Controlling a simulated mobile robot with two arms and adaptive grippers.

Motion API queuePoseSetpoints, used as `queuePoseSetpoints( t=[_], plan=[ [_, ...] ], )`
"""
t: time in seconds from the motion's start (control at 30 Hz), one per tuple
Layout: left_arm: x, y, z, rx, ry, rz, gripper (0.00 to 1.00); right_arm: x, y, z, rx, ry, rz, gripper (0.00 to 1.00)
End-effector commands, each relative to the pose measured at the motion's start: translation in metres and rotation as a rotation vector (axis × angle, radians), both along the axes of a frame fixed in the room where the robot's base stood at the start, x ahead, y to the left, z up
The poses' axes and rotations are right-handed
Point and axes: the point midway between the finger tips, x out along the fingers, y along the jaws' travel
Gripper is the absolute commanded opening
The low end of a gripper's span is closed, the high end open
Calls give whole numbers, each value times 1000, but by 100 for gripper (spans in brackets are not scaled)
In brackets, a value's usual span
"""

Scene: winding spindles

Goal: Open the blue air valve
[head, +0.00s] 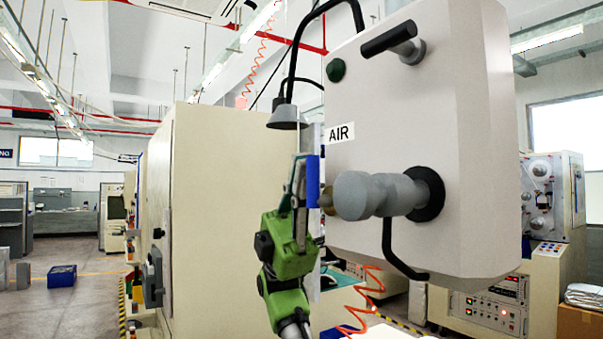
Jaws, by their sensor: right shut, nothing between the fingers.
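The blue air valve handle (313,181) stands upright at the left edge of the light grey machine housing (440,120), below the AIR label (341,132). A small brass-coloured fitting (326,201) shows just right of the handle. My right gripper (299,170), on a green wrist, points upward directly left of the blue handle. Its fingers are shut with nothing between them. They look very close to the handle; I cannot tell whether they touch it. My left gripper is not in view.
A grey spindle (375,194) sticks out of the housing just right of the handle. A lamp (287,117) hangs above. A cream cabinet (225,190) stands behind to the left.

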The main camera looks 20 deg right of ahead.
Motion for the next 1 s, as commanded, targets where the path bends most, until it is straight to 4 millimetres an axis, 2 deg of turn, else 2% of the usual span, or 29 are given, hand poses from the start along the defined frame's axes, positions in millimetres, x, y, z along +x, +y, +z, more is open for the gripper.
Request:
queuePoseSetpoints(
  t=[0.23, 0.67, 1.0],
  plan=[
    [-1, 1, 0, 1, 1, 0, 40, 7, -1, -7, 0, 3, 0, 0],
    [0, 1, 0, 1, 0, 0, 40, 40, -4, -45, -1, 3, 0, 0],
    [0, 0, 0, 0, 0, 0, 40, 48, -6, -57, 1, 1, -1, 0]
  ],
)
